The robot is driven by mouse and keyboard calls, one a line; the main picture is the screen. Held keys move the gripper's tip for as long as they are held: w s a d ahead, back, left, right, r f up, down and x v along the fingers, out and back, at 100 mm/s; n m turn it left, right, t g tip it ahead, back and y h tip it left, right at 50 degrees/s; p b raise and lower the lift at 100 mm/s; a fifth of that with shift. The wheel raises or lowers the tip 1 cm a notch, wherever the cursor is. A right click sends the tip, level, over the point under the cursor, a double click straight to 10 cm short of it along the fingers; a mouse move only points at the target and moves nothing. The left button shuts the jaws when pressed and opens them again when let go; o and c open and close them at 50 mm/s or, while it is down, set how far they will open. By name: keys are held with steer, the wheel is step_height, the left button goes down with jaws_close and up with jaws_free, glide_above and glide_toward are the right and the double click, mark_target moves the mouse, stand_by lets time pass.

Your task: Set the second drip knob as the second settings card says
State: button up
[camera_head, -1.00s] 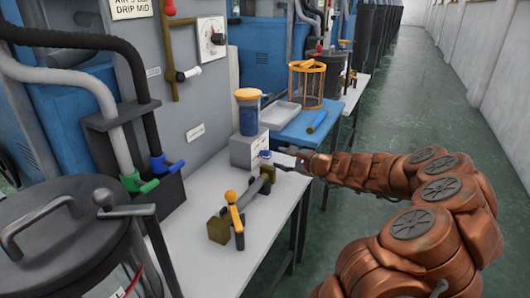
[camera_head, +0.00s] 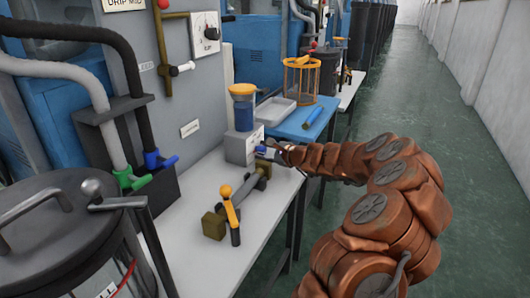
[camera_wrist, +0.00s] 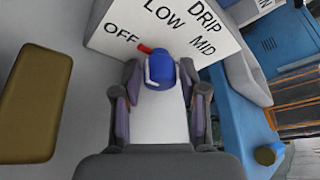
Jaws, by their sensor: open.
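The blue drip knob (camera_wrist: 160,72) with a red pointer sits on a white dial face (camera_wrist: 215,38) marked OFF, LOW and MID in the wrist view. The pointer is turned toward OFF. My gripper (camera_wrist: 162,98) is open, its fingers on either side of the knob's near end; I cannot tell whether they touch it. In the head view, my gripper (camera_head: 270,152) is at the front of the grey drip box (camera_head: 238,147), under an orange-capped cup (camera_head: 243,105).
A brass-and-grey fitting with an orange-topped lever (camera_head: 229,208) lies on the white table (camera_head: 190,262) in front of the box. The aisle floor (camera_head: 420,110) at right is clear.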

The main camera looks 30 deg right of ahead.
steer(key=shift+c, duration=0.2)
jaws_close()
